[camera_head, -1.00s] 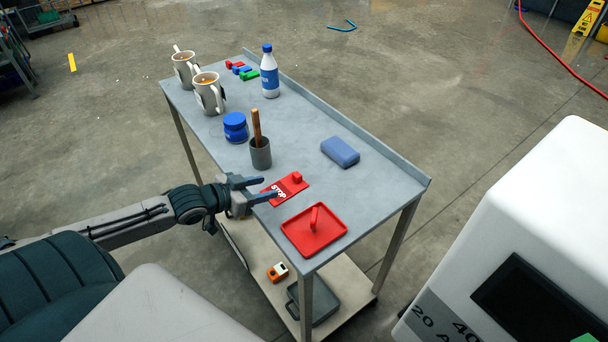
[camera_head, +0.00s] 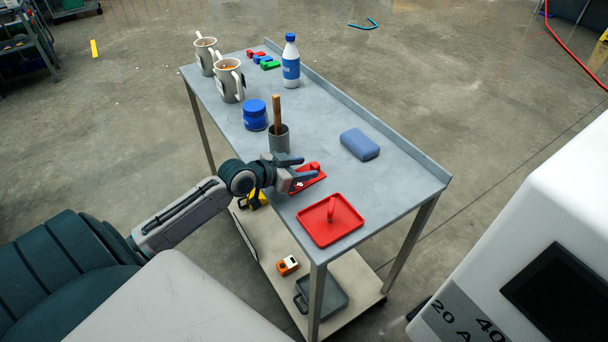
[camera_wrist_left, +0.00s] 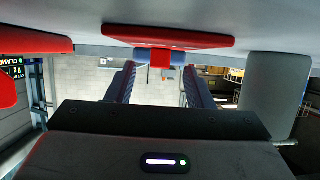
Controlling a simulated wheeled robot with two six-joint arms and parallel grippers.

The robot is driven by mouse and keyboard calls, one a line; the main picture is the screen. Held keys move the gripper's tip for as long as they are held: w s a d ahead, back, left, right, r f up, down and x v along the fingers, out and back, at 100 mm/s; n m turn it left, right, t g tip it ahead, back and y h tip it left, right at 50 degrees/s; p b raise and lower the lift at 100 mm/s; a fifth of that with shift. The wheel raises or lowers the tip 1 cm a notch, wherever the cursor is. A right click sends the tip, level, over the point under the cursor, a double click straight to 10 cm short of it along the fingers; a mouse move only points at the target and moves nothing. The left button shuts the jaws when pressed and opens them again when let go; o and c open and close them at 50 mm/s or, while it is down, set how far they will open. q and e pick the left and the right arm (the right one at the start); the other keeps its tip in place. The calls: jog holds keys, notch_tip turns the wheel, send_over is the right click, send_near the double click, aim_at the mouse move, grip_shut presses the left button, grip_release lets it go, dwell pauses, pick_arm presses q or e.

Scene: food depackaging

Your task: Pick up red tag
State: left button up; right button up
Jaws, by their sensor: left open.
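The red tag (camera_head: 309,184) lies flat on the grey cart top and has a small raised red block. My left gripper (camera_head: 309,167) is open at the tag and partly hides it in the head view. In the left wrist view the picture is upside down; the tag's red plate (camera_wrist_left: 165,36) shows at the top. Its raised block (camera_wrist_left: 153,58) appears between the tips of my two open fingers (camera_wrist_left: 158,75), and I cannot tell whether they touch it. My right gripper is not in view.
A red tray (camera_head: 318,231) with an upright handle lies near the front. A grey cup (camera_head: 279,142) with a wooden stick stands just behind my left gripper. A blue sponge (camera_head: 360,144), blue jar (camera_head: 255,118), bottle (camera_head: 291,68) and two mugs (camera_head: 229,84) are on the cart.

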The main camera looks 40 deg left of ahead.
aim_at(311, 166)
pick_arm(q)
jog(key=shift+x, duration=1.15)
jog(key=shift+c, duration=0.2)
grip_shut()
jog(key=shift+r, duration=0.1)
